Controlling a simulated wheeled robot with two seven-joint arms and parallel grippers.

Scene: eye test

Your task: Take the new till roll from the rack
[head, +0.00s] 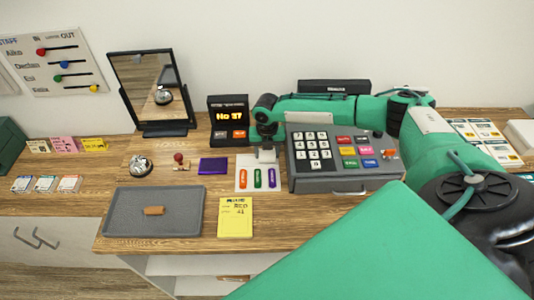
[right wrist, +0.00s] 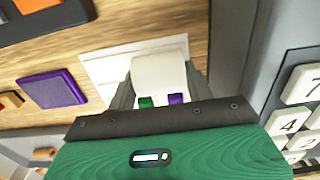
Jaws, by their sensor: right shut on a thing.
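My right gripper (head: 266,146) is over the counter, between the number display and the till. It also shows in the right wrist view (right wrist: 160,92). It is shut on a white block-like thing, which looks like the till roll (right wrist: 160,72). In the head view the roll (head: 267,156) is small, at the far end of a white card (head: 243,179) with orange, green and purple strips. Whether it touches the card I cannot tell. I cannot make out a rack for certain. My left gripper is not in view.
The grey till (head: 300,180) with coloured keys stands close right of the gripper. The number display (head: 228,108) is behind left, a purple pad (head: 213,166) left. A grey tray (head: 130,225) and yellow note (head: 235,220) lie in front. A mirror (head: 118,70) stands at back left.

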